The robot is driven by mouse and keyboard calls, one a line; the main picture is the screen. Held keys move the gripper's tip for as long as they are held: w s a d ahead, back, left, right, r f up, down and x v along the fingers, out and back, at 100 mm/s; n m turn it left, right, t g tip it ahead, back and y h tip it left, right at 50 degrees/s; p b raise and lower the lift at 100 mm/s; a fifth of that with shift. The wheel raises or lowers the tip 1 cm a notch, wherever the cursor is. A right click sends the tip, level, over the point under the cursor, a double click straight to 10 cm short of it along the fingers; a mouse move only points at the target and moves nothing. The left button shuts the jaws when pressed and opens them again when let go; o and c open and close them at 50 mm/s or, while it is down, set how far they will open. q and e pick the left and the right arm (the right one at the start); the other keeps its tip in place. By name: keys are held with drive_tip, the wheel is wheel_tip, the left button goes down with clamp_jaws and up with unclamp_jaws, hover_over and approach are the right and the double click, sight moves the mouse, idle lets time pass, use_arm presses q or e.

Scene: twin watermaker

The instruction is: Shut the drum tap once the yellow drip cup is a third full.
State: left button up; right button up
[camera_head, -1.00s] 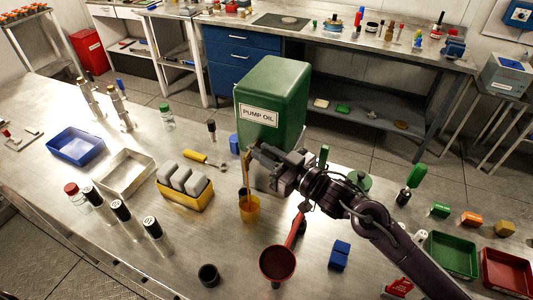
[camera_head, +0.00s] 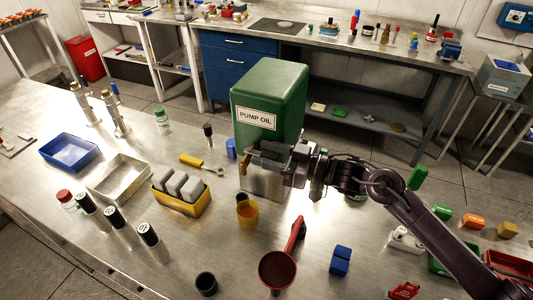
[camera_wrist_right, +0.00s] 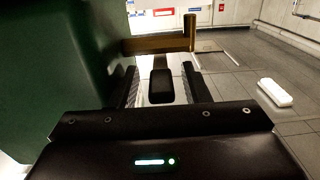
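The green drum labelled PUMP OIL (camera_head: 270,100) stands on a metal stand on the bench. Its brass tap (camera_head: 245,162) sticks out low on the front and also shows in the right wrist view (camera_wrist_right: 160,45). The yellow drip cup (camera_head: 247,214) stands upright below the tap; its fill level is too small to tell. I see no stream between tap and cup. My right gripper (camera_head: 264,157) is at the tap, fingers apart. In the wrist view a black block (camera_wrist_right: 160,87), perhaps the tap's lever grip, sits between the fingers with gaps. My left gripper is out of view.
A red funnel (camera_head: 278,268) and a black cup (camera_head: 206,283) stand in front. A yellow holder with grey blocks (camera_head: 181,200) and a yellow-handled tool (camera_head: 192,160) lie left of the drip cup. A blue block (camera_head: 340,260) is to the right.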

drive_tip(key=shift+s+d+f, duration=0.1)
drive_tip(key=shift+d, duration=0.2)
drive_tip(key=b+v, duration=0.2)
drive_tip(key=v, duration=0.4)
drive_tip(key=shift+s+d+b, duration=0.1)
drive_tip(key=shift+d+b, duration=0.15)
drive_tip(key=shift+b, duration=0.15)
drive_tip(key=shift+s+d, duration=0.15)
drive_tip(key=shift+d, duration=0.15)
